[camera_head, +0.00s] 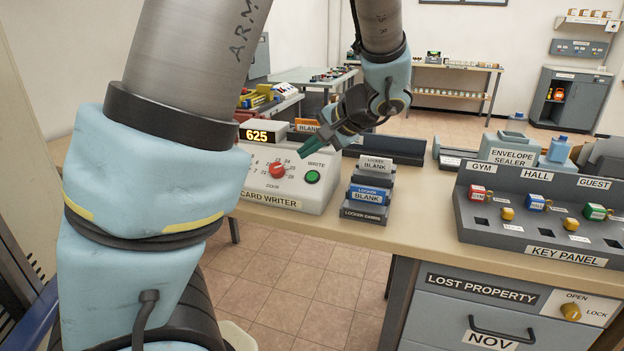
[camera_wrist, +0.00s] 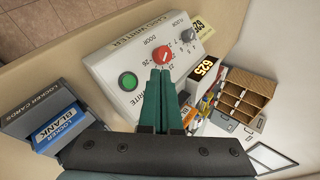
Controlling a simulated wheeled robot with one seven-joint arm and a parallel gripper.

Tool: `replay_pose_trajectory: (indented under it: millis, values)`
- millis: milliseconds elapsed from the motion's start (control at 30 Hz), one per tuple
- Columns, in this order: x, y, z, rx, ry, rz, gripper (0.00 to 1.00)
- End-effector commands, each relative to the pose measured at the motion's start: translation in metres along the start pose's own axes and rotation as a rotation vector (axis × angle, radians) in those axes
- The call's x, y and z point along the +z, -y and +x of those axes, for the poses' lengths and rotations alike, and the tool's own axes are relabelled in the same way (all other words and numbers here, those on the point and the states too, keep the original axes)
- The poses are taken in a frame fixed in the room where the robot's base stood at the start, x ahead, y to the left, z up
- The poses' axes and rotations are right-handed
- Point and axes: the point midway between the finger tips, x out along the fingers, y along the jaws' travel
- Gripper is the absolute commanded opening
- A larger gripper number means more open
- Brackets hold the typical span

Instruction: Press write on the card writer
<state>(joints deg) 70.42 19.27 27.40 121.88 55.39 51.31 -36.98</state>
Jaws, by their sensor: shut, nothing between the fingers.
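The card writer (camera_head: 292,190) is a pale sloped box on the counter, with a red door dial (camera_head: 277,170) and a green round WRITE button (camera_head: 312,177). Its display (camera_head: 258,135) reads 625. My gripper (camera_head: 308,150) is shut and empty, its fingers pointing down-left over the panel, above the dial and the button in the head view. In the wrist view the green fingertips (camera_wrist: 161,72) sit close to the red dial (camera_wrist: 161,56), with the green button (camera_wrist: 128,81) to their left. I cannot tell whether the tips touch the dial.
A locker cards holder (camera_head: 364,212) with blank cards stands right of the writer. Further right are the key panel (camera_head: 540,238) and envelope sealer (camera_head: 508,152). A lost property drawer (camera_head: 470,322) is below the counter. My arm covers the writer's left part in the head view.

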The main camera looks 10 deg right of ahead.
Motion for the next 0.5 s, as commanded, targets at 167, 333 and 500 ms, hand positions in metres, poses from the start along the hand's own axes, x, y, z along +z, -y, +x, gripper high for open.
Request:
replay_pose_trajectory:
  millis: [167,333,500]
  values:
    - [-0.013,-0.016,0.021,-0.001,0.002,0.0,0.0]
    - [-0.024,-0.027,0.036,0.0,0.002,0.0,0.0]
    - [-0.032,-0.034,0.046,0.0,0.001,0.0,0.0]
